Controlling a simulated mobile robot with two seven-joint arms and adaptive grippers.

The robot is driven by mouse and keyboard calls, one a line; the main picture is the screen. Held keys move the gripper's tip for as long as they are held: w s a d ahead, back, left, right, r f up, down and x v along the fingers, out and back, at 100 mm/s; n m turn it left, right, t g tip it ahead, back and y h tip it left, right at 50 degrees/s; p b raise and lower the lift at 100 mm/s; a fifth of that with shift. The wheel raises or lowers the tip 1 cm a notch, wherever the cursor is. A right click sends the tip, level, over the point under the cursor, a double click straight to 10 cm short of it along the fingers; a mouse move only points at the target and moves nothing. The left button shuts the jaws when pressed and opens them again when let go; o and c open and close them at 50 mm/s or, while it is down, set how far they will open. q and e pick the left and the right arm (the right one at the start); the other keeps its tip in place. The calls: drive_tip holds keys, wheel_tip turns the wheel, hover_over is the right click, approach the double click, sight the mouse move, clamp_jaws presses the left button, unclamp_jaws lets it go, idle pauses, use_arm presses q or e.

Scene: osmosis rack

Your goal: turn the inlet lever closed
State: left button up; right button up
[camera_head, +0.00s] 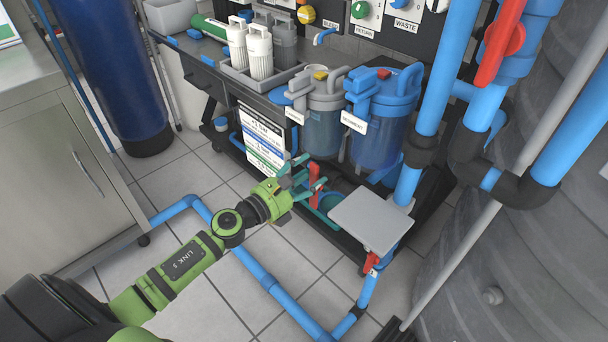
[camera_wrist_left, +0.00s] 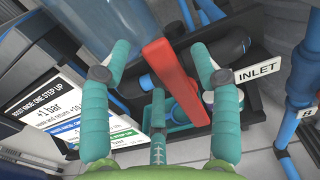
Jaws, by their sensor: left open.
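The inlet lever is a red bar (camera_head: 315,184) low on the rack, below the clear filter housings. In the left wrist view the red lever (camera_wrist_left: 172,75) runs slantwise between my fingers, near a white INLET label (camera_wrist_left: 257,70). My left gripper (camera_head: 302,180) reaches it from the left, with its green fingers spread. In the left wrist view the left gripper (camera_wrist_left: 161,58) is open, with fingers on both sides of the lever and a third finger below. Gaps show beside the lever; contact at the tips cannot be told. My right gripper is not in view.
Blue floor pipes (camera_head: 252,262) run below. Another red lever (camera_head: 370,263) is on a lower pipe.

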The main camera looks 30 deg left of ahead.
use_arm(q)
drive_tip(key=shift+s+a+f, duration=0.1)
drive_tip(key=shift+s+a, duration=0.05)
drive_tip(key=shift+s, duration=0.35)
drive_tip(key=v, duration=1.1)
